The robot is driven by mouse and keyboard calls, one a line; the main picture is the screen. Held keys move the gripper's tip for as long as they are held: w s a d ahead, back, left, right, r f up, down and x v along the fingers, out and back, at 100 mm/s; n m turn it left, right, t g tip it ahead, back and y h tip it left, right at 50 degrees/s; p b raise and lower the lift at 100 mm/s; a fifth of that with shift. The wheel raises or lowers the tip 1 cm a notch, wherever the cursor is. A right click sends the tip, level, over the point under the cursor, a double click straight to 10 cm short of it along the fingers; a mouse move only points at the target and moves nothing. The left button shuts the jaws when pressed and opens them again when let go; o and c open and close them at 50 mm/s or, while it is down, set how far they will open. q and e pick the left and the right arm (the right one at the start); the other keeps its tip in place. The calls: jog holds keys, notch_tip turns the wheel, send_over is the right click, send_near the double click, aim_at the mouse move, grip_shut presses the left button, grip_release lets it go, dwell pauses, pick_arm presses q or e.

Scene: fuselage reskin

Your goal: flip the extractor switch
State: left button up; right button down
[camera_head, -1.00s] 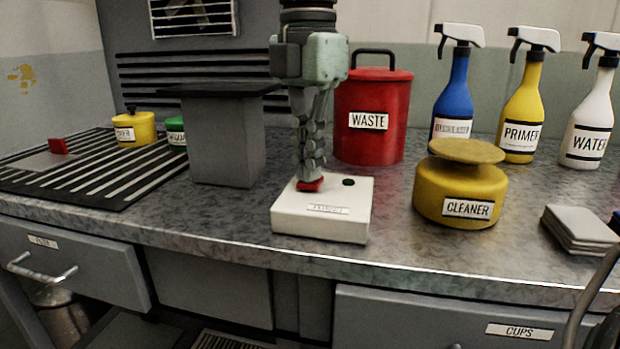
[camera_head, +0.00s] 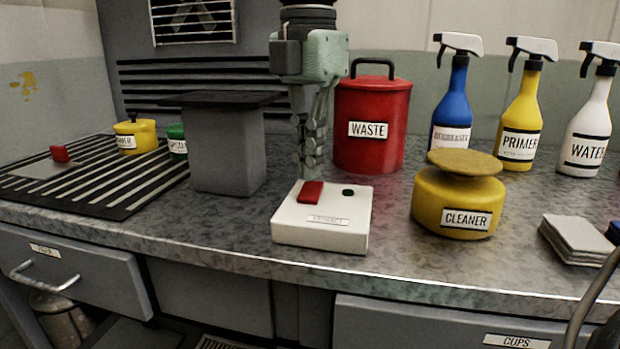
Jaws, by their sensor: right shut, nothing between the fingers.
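The white switch box (camera_head: 318,236) sits on the bench near its front edge, with a small label on its front that is hard to read. A red rocker switch (camera_head: 310,192) is on its top left, and a small dark green round light (camera_head: 348,193) is on its top right. My right gripper (camera_head: 311,172) points down, its fingers shut and empty. Its tips are just above and behind the red switch and look apart from it. My left gripper is not in view.
A grey pedestal (camera_head: 228,152) stands left of the box, and a red waste can (camera_head: 368,150) behind it. A yellow cleaner dispenser (camera_head: 452,205) and several spray bottles stand right. A slotted black mat (camera_head: 105,185) lies left. The bench front is clear.

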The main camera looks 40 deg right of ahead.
aim_at(308, 195)
jog(key=shift+r+p, duration=1.4)
jog(key=shift+r, duration=0.9)
jog(key=shift+f, duration=0.1)
